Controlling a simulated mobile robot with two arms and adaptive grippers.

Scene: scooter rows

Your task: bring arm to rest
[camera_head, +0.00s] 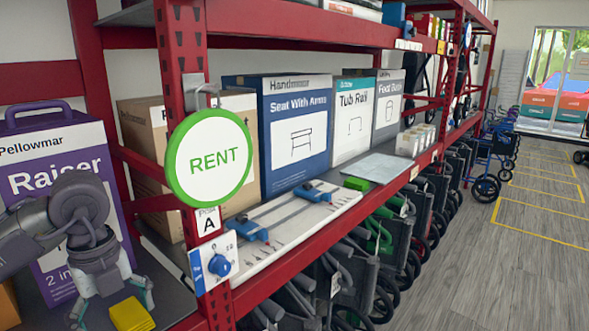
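My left arm comes in from the left, and its grey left gripper (110,304) points down over the shelf at the lower left. Its two teal-tipped fingers are spread apart. A yellow block (131,315) lies below the gripper, close to the right finger, with a gap between it and the left finger. Whether the right finger touches the block I cannot tell. My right gripper is not in view.
A purple Raiser box (85,150) stands behind my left arm. A red shelf post (183,60) with a round RENT sign (209,158) rises just right of it. A board with blue tools (290,220) lies beyond the post. Wheelchairs (350,285) stand below; the floor (480,270) at right has open room.

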